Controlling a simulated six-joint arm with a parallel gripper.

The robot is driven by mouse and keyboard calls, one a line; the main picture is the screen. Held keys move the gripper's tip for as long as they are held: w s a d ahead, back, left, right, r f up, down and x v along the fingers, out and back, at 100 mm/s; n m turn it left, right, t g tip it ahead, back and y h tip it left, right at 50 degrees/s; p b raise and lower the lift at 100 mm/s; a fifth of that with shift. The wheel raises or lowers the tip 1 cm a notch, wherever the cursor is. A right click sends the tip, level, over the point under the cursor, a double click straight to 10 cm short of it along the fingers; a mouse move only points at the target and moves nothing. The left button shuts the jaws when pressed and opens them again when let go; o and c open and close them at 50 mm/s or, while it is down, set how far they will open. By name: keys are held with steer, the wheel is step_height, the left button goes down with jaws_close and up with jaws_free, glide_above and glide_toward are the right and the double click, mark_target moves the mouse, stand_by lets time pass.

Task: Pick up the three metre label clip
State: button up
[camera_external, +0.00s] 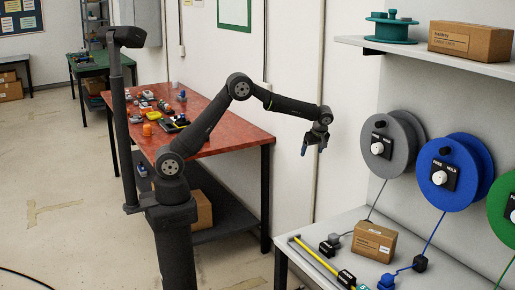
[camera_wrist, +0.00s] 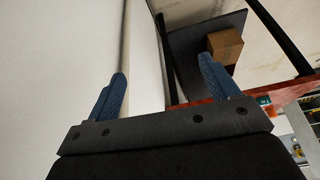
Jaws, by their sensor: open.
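Small dark clip-like pieces lie on the white bench (camera_external: 450,282) at the lower right of the external view. One dark piece with a white label (camera_external: 346,279) sits at the near end of a yellow strip (camera_external: 318,258). Another dark piece (camera_external: 328,247) lies near the strip's far end, and a black block (camera_external: 420,263) is on the blue cable. The lettering is too small to read, so I cannot tell which is the three metre clip. My gripper (camera_external: 313,148) (camera_wrist: 163,88) is open and empty, high above and beyond the bench's far left edge, fingers pointing down.
A cardboard box (camera_external: 374,242) and a blue connector (camera_external: 386,282) stand on the bench. Grey (camera_external: 379,147), blue (camera_external: 440,177) and green (camera_external: 505,210) reels hang on the wall behind. A red table (camera_external: 225,132) with loose parts is left of my gripper. A shelf (camera_external: 425,53) juts out above.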

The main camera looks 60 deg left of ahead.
steer(key=s+a+r+m, duration=0.15)
steer(key=a+m, duration=0.75)
steer(key=a, duration=1.2)
steer(key=a+r+m, duration=0.2)
steer(key=a+m, duration=0.7)
steer(key=a, duration=1.1)
steer(key=s+a+r+m, duration=0.1)
steer(key=s+a+m, duration=0.7)
steer(key=s+a, duration=0.65)
steer(key=s+a+r+m, duration=0.2)
steer(key=s+a+m, duration=0.7)
steer(key=a, duration=1)
steer(key=shift+g, duration=0.3)
steer(key=x, duration=1.1)
steer(key=shift+w+d+f, duration=0.1)
steer(key=shift+w+f, duration=0.1)
steer(key=shift+f, duration=0.15)
steer(key=shift+x, duration=2.65)
steer(key=shift+s+d, duration=0.1)
steer(key=shift+d, duration=0.1)
steer(key=c, duration=1)
